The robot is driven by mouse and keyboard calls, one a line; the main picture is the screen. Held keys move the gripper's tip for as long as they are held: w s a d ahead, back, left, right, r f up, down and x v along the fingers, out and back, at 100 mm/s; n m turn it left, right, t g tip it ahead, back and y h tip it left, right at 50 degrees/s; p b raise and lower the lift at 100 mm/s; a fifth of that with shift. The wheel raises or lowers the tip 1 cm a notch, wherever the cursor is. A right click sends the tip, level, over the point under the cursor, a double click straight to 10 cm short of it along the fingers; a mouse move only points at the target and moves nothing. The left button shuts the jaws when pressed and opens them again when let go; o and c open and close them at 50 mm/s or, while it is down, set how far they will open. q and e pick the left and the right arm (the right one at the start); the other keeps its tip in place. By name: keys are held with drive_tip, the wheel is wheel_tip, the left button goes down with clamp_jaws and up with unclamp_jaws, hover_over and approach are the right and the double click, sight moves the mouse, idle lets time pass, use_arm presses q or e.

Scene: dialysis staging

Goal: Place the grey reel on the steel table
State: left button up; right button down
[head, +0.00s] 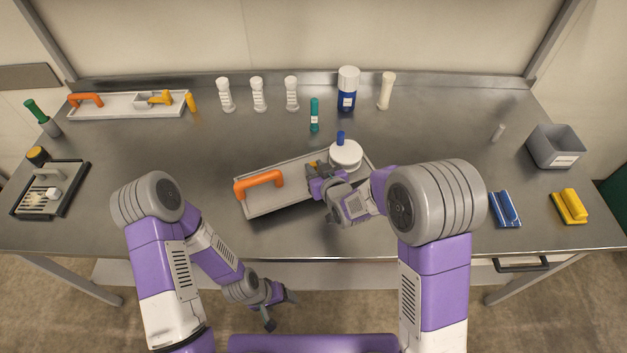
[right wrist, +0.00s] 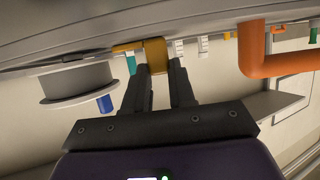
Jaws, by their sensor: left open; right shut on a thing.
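The pale grey reel (head: 346,155) lies flat at the right end of a grey tray (head: 290,205) on the steel table (head: 215,150). A blue peg (head: 340,137) shows at the reel. The reel also shows in the right wrist view (right wrist: 75,84), which looks upside down. My right gripper (head: 316,172) is just left of the reel, shut on a yellow handle (right wrist: 153,55); its fingers partly hide the handle. Whether the handle joins the tray or the reel I cannot tell. My left gripper (head: 281,307) is open and empty, in front of the table's front edge.
An orange handle (head: 259,184) stands at the tray's left end. White tubes, a teal bottle (head: 314,115) and a blue-white bottle (head: 347,90) stand behind. A grey bin (head: 556,147) and blue and yellow blocks are at right. Another tray (head: 120,112) is at back left. The table's left middle is clear.

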drive_tip(key=shift+f+b, duration=0.5)
drive_tip(key=shift+f, duration=1.45)
drive_tip(key=shift+f, duration=0.2)
drive_tip(key=c, duration=0.9)
unclamp_jaws()
drive_tip(key=shift+c, duration=0.2)
